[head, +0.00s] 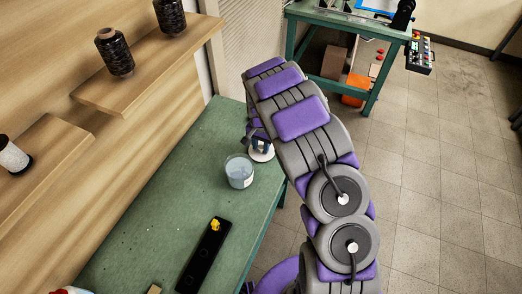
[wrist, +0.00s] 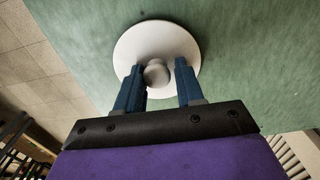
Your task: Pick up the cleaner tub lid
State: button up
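The cleaner tub lid is a white disc with a round knob (wrist: 157,40). It lies on the green table in the wrist view, and part of it shows beneath my gripper in the head view (head: 262,155). My gripper (wrist: 160,78) has two blue fingers, spread apart, one on each side of the knob. The left finger looks close to the knob, and there is a gap to the right finger. I cannot tell whether either touches. A clear tub (head: 239,171) with a pale label stands on the table just in front of the lid.
The green table (head: 170,190) has free room left of the tub. A black tray (head: 204,258) with a small yellow piece lies nearer. Wooden shelves (head: 140,85) with dark spools run along the left wall. Another green table (head: 375,35) stands at the back.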

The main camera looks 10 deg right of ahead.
grip_shut()
jog(key=shift+r, duration=0.1)
dwell(0.3)
